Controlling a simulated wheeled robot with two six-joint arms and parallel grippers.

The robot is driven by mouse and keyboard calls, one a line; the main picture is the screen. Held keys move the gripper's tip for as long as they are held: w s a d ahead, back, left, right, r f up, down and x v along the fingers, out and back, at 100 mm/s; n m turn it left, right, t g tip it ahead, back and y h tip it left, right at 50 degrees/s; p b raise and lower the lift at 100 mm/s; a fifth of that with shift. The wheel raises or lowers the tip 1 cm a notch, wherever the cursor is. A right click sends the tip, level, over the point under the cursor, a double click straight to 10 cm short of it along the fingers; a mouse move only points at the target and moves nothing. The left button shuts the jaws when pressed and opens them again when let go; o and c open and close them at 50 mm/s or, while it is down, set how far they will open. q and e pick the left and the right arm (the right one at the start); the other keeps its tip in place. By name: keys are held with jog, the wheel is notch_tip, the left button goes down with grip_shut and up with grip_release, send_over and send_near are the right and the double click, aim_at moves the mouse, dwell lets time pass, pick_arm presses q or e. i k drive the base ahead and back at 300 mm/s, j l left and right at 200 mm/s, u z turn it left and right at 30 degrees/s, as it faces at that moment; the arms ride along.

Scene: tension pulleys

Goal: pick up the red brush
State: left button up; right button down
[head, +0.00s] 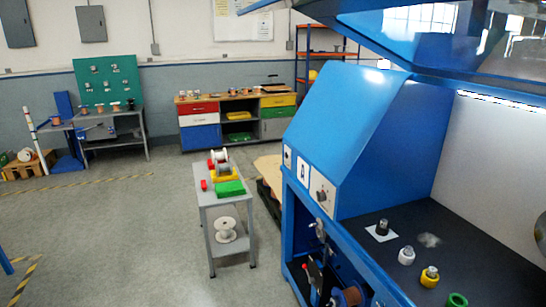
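No red brush can be made out for certain. A small red object (204,185) lies near the left edge of the grey cart (205,201); it is too small to tell whether it is a brush. Another red piece (211,164) sits further back on the cart, partly behind a spool (222,161). Neither of my grippers is in view.
The cart also bears a green block (231,188) and a yellow piece (225,176), with a white spool (225,229) on its lower shelf. A large blue machine (345,120) fills the right side. Floor (110,235) left of the cart is clear.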

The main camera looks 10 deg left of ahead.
aim_at(204, 185)
jog(key=i+j+u, duration=0.35)
jog(key=i, duration=0.15)
jog(key=i+j+u, duration=0.25)
jog(key=i+u, duration=0.5)
jog(key=i, duration=0.3)
jog(key=i+j+z, duration=0.1)
jog(key=i+z, duration=0.2)
jog(key=i, duration=0.25)
jog(key=i+j+z, duration=0.3)
jog(key=i, duration=0.25)
jog(key=i+j+z, duration=0.3)
jog(key=i, duration=0.2)
